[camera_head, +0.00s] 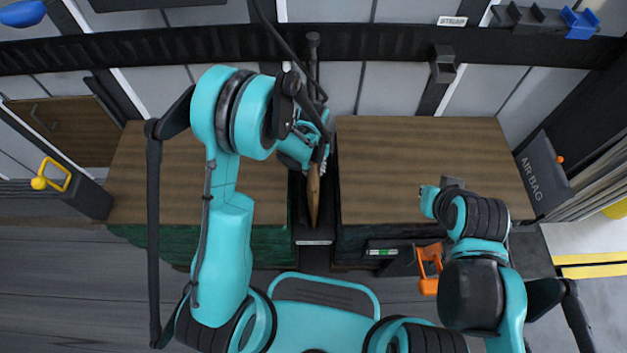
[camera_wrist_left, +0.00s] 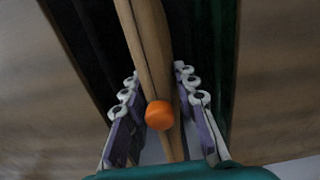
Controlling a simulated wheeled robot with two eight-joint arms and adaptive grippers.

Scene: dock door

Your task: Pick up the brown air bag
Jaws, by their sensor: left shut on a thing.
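The brown air bag (camera_head: 314,196) is a flat, narrow brown strip standing in the dark gap between two wood-topped loads. My left gripper (camera_head: 320,155) is over that gap at the far end of the visible bag. In the left wrist view the bag (camera_wrist_left: 150,45) runs between the two purple-sided fingers of my left gripper (camera_wrist_left: 158,105), which is shut on it. An orange cap (camera_wrist_left: 159,115) shows on the bag between the fingers. My right arm is bent over the right load, and its gripper (camera_head: 440,192) is small and partly hidden; its jaws are unclear.
The left load (camera_head: 150,185) and right load (camera_head: 420,145) have flat brown tops on either side of the gap. A dark box marked AIR BAG (camera_head: 541,172) stands at the right. An orange tool (camera_head: 428,270) is near the front. A black rail (camera_head: 400,45) crosses the back.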

